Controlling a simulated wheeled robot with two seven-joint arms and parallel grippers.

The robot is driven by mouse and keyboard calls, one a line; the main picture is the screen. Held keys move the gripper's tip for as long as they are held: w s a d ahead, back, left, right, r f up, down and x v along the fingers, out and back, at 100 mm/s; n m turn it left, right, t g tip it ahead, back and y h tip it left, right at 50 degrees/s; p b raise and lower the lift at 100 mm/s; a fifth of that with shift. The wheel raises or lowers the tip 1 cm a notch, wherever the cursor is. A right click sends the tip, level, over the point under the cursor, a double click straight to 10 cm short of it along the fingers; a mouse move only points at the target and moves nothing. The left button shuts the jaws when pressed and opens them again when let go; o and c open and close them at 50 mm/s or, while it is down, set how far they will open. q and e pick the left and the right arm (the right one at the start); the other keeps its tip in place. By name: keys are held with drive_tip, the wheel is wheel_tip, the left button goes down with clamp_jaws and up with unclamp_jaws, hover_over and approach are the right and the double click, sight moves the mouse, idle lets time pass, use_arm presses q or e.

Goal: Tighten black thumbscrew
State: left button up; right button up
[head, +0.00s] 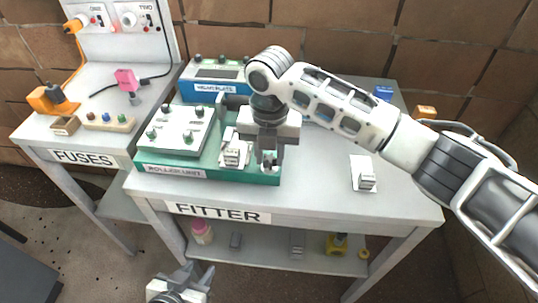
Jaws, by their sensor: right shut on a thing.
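The green roller unit (225,175) sits on the left part of the fitter table. Its grey cover plate (182,132) carries several dark and green knobs. My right gripper (269,161) points down at the unit's right end, shut on a small dark thing between its fingertips. This looks like the black thumbscrew, but the fingers mostly hide it, so I cannot tell how far it is screwed in. A pale block (233,154) stands on the unit just left of the gripper. My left gripper (198,270) is open and empty, low in front of the table.
A blue unit (205,88) stands behind the roller unit. A white card with a small block (366,181) lies on the table's right. The fuses table (85,157) holds a pink item (125,79) and an orange tool (50,99). The lower shelf (270,255) holds small items.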

sight(269, 157)
drive_tip(key=o, duration=0.4)
clamp_jaws()
drive_tip(key=shift+r+m+p, duration=0.1)
drive_tip(key=shift+m+p, duration=0.4)
drive_tip(key=shift+m, duration=1.2)
drive_tip(key=o, duration=0.6)
unclamp_jaws()
drive_tip(key=shift+c, duration=0.2)
drive_tip(key=shift+r, duration=1.9)
